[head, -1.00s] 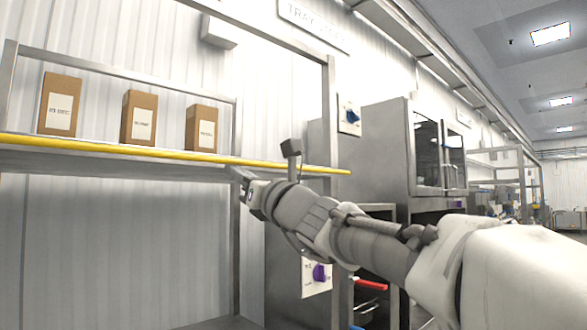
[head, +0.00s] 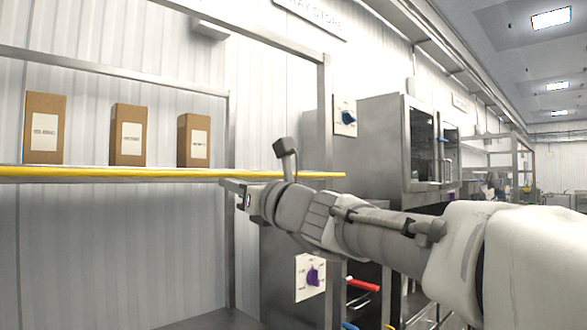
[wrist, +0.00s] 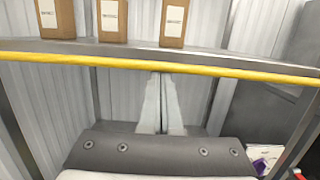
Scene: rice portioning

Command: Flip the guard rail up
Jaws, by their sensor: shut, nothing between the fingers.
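The yellow guard rail (head: 120,172) runs level along the front of the shelf, below the boxes' bases in the head view. It also crosses the whole wrist view (wrist: 90,60). My gripper (head: 224,183) is just below the rail, toward its right part. In the wrist view, its two pale fingers (wrist: 161,78) are together and empty, with tips at the lower edge of the rail. I cannot tell whether they touch it.
Three brown boxes, left (head: 44,128), middle (head: 128,134) and right (head: 193,140), stand on the shelf behind the rail. A metal upright (head: 325,115) and a steel oven cabinet (head: 380,140) stand to the right. Space below the shelf looks open.

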